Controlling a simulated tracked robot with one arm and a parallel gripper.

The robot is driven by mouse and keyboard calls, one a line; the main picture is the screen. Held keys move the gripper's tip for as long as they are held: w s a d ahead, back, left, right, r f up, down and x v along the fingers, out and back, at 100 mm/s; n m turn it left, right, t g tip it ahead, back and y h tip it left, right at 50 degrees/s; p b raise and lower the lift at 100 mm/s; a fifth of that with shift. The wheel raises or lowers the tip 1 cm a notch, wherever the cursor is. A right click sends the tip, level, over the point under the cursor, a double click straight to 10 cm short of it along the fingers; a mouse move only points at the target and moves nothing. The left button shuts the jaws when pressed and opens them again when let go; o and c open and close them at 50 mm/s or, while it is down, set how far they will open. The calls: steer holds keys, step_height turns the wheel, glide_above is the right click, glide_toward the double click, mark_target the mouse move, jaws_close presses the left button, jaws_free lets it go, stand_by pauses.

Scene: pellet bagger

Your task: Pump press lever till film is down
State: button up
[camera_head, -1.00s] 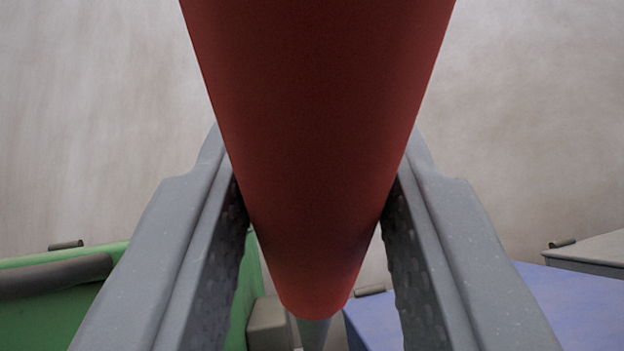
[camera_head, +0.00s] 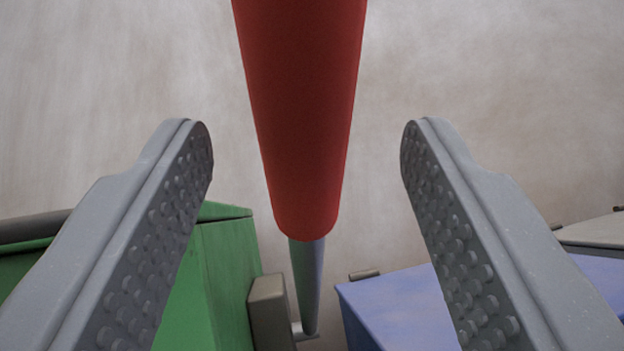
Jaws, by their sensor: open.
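The press lever has a thick red grip (camera_head: 305,120) and a thin grey rod (camera_head: 306,285) below it. The red grip runs from the top edge down to the middle of the view. My gripper (camera_head: 307,150) is open, with one studded finger on each side of the grip. There is a clear gap on both sides, and neither finger touches the lever in this view. The rod's lower end meets a small grey-brown block (camera_head: 270,312). No film is visible.
A green box-like body (camera_head: 215,275) stands at the lower left, behind my left finger. A blue box (camera_head: 400,308) stands at the lower right. A pale surface (camera_head: 597,232) shows at the far right. The upper background is plain beige.

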steer(key=p+v, duration=0.1)
steer(key=v, duration=0.9)
steer(key=shift+p, duration=0.3)
steer(key=shift+d+f, duration=0.1)
steer(key=shift+f, duration=0.05)
steer(key=n+g+y, duration=0.5)
steer(key=n+y, duration=0.5)
glide_toward(322, 112)
steer(key=b+x, duration=0.3)
steer(key=x, duration=0.9)
